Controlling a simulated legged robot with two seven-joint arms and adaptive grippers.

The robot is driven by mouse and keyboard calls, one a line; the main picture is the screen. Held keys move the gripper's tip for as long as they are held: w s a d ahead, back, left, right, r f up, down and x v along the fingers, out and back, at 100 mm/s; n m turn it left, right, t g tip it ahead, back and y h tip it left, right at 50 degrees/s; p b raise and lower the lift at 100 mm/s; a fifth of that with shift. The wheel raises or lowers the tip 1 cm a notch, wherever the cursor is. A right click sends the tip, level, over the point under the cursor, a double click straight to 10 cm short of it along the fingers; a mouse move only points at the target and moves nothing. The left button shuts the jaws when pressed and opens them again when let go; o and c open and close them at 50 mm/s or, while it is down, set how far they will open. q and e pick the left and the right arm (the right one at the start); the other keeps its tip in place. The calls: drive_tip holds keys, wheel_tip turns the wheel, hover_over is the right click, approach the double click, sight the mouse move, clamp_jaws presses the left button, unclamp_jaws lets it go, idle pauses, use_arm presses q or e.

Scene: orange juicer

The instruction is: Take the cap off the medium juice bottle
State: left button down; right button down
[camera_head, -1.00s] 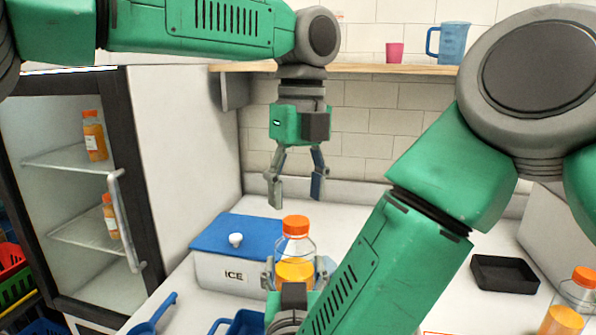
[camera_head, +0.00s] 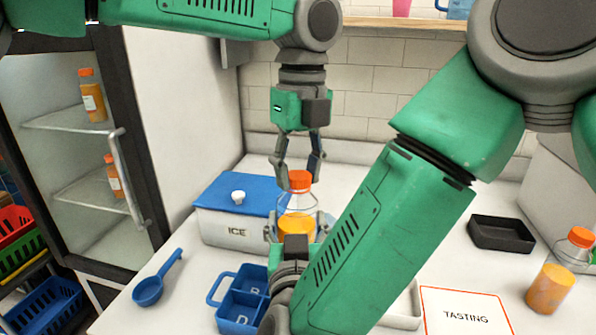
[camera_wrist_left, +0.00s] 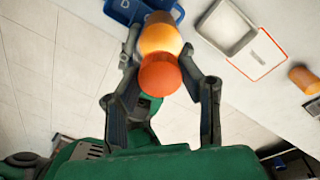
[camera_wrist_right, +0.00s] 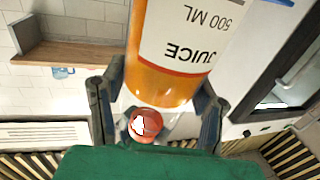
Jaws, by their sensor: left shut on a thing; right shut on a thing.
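The medium juice bottle (camera_head: 296,205) is clear, part filled with orange juice, and upright, with an orange cap (camera_head: 299,180) on top. Its label reads "JUICE 500 ML" in the right wrist view (camera_wrist_right: 185,40). My right gripper (camera_head: 296,232) is shut around the bottle's body from the front. My left gripper (camera_head: 299,177) points down from above and is shut on the cap, one finger on each side. In the left wrist view the cap (camera_wrist_left: 160,76) sits between the fingertips, with the bottle beyond it. My right arm hides part of the counter.
A white ice box (camera_head: 225,228) with a blue lid stands behind left of the bottle. A blue caddy (camera_head: 240,300), blue scoop (camera_head: 150,290), black tray (camera_head: 502,234) and another juice bottle (camera_head: 552,285) are on the counter. The fridge (camera_head: 75,150) is at left.

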use_arm(q)
drive_tip(key=n, duration=0.4)
drive_tip(key=shift+n, duration=0.3)
drive_tip(key=n, duration=0.5)
drive_tip(key=shift+d, duration=0.1)
drive_tip(key=n, duration=0.5)
drive_tip(key=shift+n, duration=0.3)
drive_tip(key=n, duration=0.4)
drive_tip(key=shift+w+d+r, duration=0.1)
drive_tip(key=shift+w, duration=0.05)
drive_tip(key=c, duration=1.1)
unclamp_jaws()
drive_tip(key=shift+o, duration=0.2)
